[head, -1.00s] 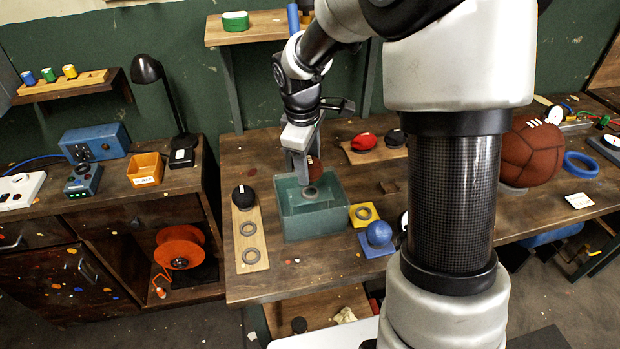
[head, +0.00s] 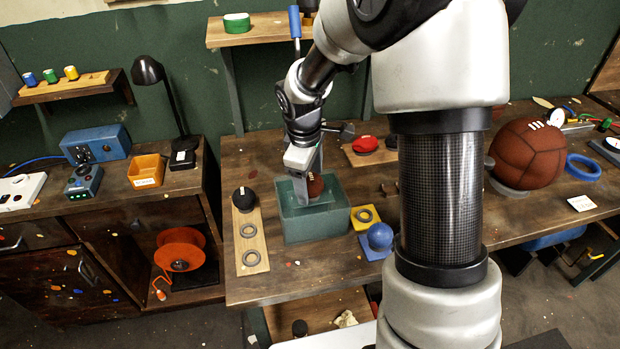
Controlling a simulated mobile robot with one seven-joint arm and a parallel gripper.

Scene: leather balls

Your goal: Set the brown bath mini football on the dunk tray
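The small brown football (head: 316,186) is held at my gripper (head: 307,188), low inside the open top of the teal tank (head: 312,226). A pale finger covers its left side, and the far finger is hidden. A grey tray-like surface with a ring, seen inside the tank earlier, is now mostly hidden behind the finger and ball; I take it for the dunk tray. I cannot tell whether the ball touches it.
A wooden strip (head: 251,240) with a black ball (head: 243,198) and rings lies left of the tank. A yellow-and-blue board with a blue ball (head: 380,236) stands right. Behind is a red ball (head: 365,144). A large brown football (head: 528,153) sits at far right.

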